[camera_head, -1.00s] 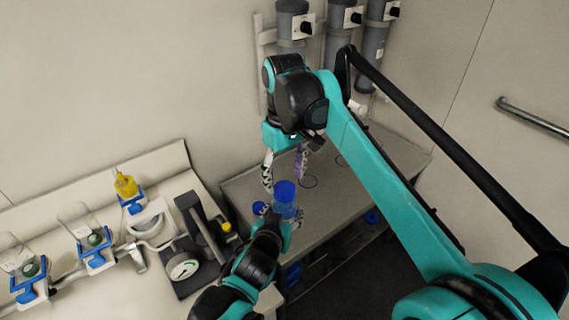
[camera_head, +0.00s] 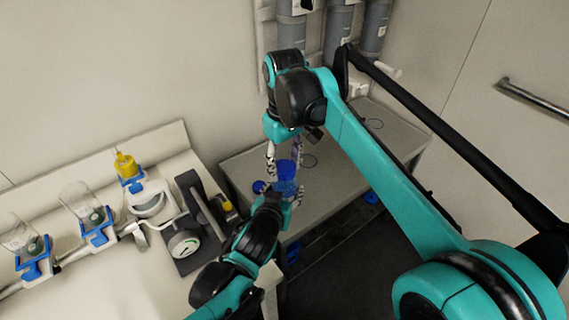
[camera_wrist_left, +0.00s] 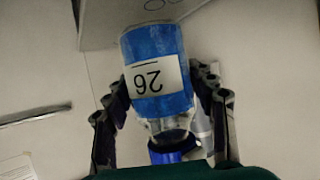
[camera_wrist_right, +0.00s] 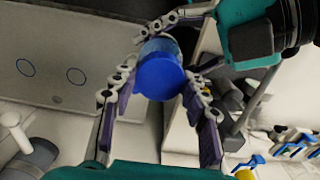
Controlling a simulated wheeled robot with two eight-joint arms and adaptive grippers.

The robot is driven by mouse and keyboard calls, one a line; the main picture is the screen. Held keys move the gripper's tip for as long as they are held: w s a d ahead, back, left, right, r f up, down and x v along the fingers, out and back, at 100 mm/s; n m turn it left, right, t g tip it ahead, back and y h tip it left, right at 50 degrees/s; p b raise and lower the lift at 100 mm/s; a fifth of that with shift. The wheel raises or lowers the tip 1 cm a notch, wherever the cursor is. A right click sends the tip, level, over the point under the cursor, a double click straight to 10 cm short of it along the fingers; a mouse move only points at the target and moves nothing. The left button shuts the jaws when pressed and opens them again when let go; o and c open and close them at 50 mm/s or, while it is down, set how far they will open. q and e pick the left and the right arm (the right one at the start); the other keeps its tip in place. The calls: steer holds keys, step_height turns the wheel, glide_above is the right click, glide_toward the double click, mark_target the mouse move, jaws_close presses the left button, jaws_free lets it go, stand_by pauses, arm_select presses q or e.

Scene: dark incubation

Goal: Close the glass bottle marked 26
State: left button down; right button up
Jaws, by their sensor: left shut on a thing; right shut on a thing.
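The glass bottle marked 26 (camera_wrist_left: 160,75) has a blue body and a white label, which reads upside down in the left wrist view. My left gripper (camera_wrist_left: 165,92) is shut on its sides. In the head view the cap (camera_head: 287,168) sits above the bottle, partly hidden by the grippers.
A small blue object (camera_head: 259,187) is beside the bottle, near the grey shelf (camera_head: 235,170). A bench with a gauge device (camera_head: 185,245), a yellow bottle (camera_head: 125,164) and glass bottles in blue holders stands at left. Grey cylinders (camera_head: 338,30) hang on the back wall.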

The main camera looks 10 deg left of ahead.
steer(key=o, duration=1.4)
steer(key=shift+c, duration=0.2)
step_height(320, 180, up, 12)
steer(key=s+d+f+m+t, duration=0.35)
steer(key=d+f, duration=0.35)
steer(key=d, duration=0.3)
steer(key=s+d+f+m+t, duration=0.2)
steer(key=s+d+f+m, duration=0.15)
steer(key=d+f, duration=0.5)
steer(key=s+d+f+m+t, duration=0.1)
steer(key=s+d+f+m, duration=0.1)
steer(key=s+d+f, duration=0.5)
steer(key=shift+f+t, duration=0.35)
steer(key=shift+f, duration=0.25)
